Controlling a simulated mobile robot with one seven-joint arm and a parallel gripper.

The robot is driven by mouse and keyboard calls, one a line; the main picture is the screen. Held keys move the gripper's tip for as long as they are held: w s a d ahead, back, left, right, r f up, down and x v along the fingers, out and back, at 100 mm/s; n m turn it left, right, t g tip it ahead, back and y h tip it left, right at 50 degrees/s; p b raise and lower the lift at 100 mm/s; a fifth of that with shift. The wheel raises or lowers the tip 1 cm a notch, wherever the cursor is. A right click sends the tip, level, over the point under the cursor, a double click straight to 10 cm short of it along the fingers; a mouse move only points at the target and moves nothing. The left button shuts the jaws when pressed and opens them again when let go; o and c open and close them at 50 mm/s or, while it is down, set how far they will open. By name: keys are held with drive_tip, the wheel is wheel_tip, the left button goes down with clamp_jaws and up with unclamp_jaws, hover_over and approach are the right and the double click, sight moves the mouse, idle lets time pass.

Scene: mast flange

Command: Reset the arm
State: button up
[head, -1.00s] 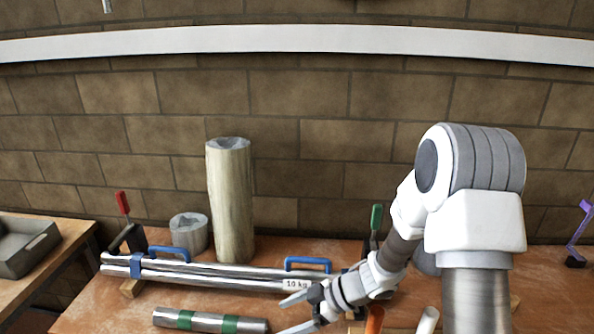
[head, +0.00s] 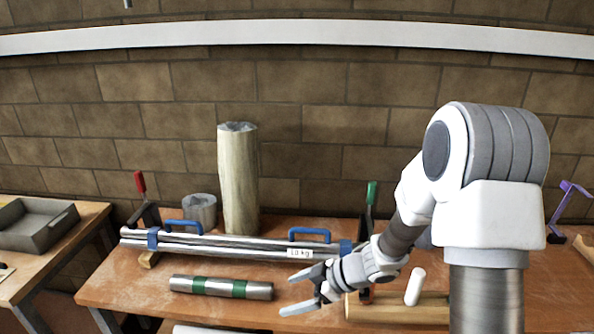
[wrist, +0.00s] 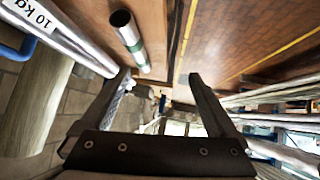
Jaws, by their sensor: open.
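My gripper (head: 312,288) is open and empty in the head view, its fingers pointing left above the front of the workbench (head: 110,285). It is to the right of a short metal tube with green bands (head: 220,288), apart from it. My gripper's two spread fingers also show in the wrist view (wrist: 160,90), with nothing between them. The banded tube shows beyond them in the wrist view (wrist: 128,32).
Long metal pipes (head: 225,246) with blue handles and a 10 kg label lie behind my gripper. A tall pale column (head: 238,180) and a short grey cylinder (head: 199,210) stand behind them. A white cylinder (head: 415,287) and a wooden log (head: 395,309) are at right. A grey tray (head: 40,228) sits on the left table.

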drive_tip(key=w+d+r+m+t+h, duration=0.5)
drive_tip(key=d+r, duration=0.3)
drive_tip(key=r, duration=0.3)
drive_tip(key=s+d+r+m+t+h, duration=0.2)
drive_tip(key=s+d+r+m+h, duration=0.25)
drive_tip(key=d+r, duration=0.45)
drive_tip(key=s+a+r+m+g, duration=0.1)
drive_tip(key=s+m+g, duration=0.1)
drive_tip(key=s, duration=0.8)
drive_tip(key=s+a+r+m+g, duration=0.1)
drive_tip(key=s+m, duration=0.3)
drive_tip(key=s, duration=0.7)
drive_tip(key=shift+s+a+r+m+g, duration=0.15)
drive_tip(key=shift+a+r+m+g, duration=0.15)
drive_tip(key=shift+g, duration=0.4)
